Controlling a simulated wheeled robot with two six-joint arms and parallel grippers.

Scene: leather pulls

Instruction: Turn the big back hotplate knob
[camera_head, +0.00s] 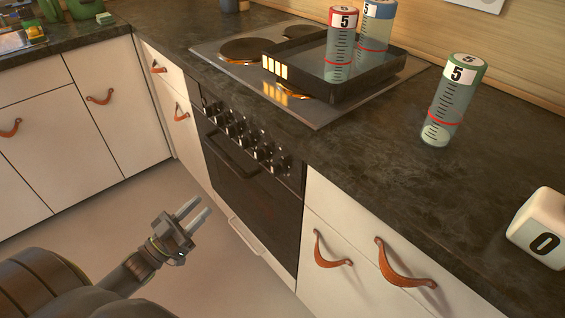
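The hotplate knobs (245,138) are a row of several dark knobs with bright rims on the front of the black oven (250,190). Which of them is the big back one I cannot tell. The hob (213,56) lies in the counter above, with a round dark hotplate (241,49) at its left and another at the back. My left gripper (194,212) is open and empty, with its two light fingers apart. It is in the air in front of the oven, below and to the left of the knobs, touching nothing. My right gripper is not in view.
A black tray (365,84) stands on the hob with a red-capped cylinder (341,45) and a blue-capped cylinder (376,30). A green-capped cylinder (452,100) and a white numbered block (541,228) stand on the counter. Leather pulls (404,267) stick out from drawers. The floor is clear.

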